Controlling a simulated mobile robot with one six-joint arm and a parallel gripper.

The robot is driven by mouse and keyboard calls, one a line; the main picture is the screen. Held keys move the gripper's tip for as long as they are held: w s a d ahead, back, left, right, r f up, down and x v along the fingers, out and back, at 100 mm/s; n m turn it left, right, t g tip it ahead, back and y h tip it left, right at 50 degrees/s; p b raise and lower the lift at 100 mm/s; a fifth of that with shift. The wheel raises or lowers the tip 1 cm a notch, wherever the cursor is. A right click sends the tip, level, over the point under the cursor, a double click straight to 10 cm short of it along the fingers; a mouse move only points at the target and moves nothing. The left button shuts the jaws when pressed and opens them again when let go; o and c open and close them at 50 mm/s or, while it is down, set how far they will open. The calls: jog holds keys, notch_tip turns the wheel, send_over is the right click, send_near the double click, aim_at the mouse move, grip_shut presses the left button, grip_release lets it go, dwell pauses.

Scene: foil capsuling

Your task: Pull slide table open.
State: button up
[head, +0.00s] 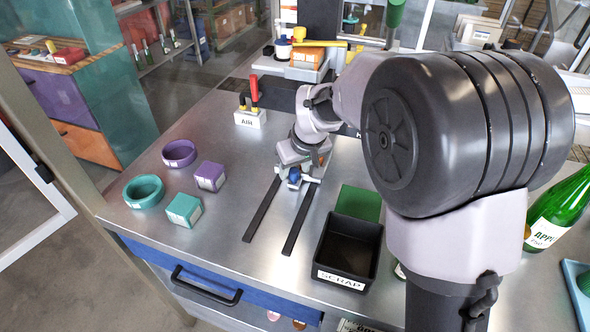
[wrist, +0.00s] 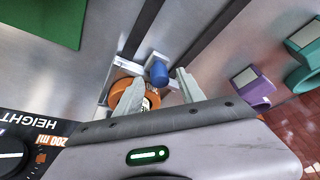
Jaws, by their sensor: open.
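The slide table's two dark parallel rails (head: 262,209) run along the metal bench toward its front edge. A small carriage with a blue knob (head: 294,178) sits at their far end, partly hidden under my gripper (head: 302,170). In the wrist view the blue knob (wrist: 160,72) appears between the two fingertips of my open gripper (wrist: 154,70), with gaps on both sides. I cannot tell whether the fingers reach down around it. An orange round part (wrist: 130,97) lies beside the left finger, partly hidden.
A black SCRAP bin (head: 347,250) stands right of the rails, with a green mat (head: 358,203) behind it. Purple and teal rings and boxes (head: 184,209) stand to the left. A red-handled AIR valve (head: 250,113) stands behind. The bench between the rails is clear.

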grip_shut()
dwell(1.5)
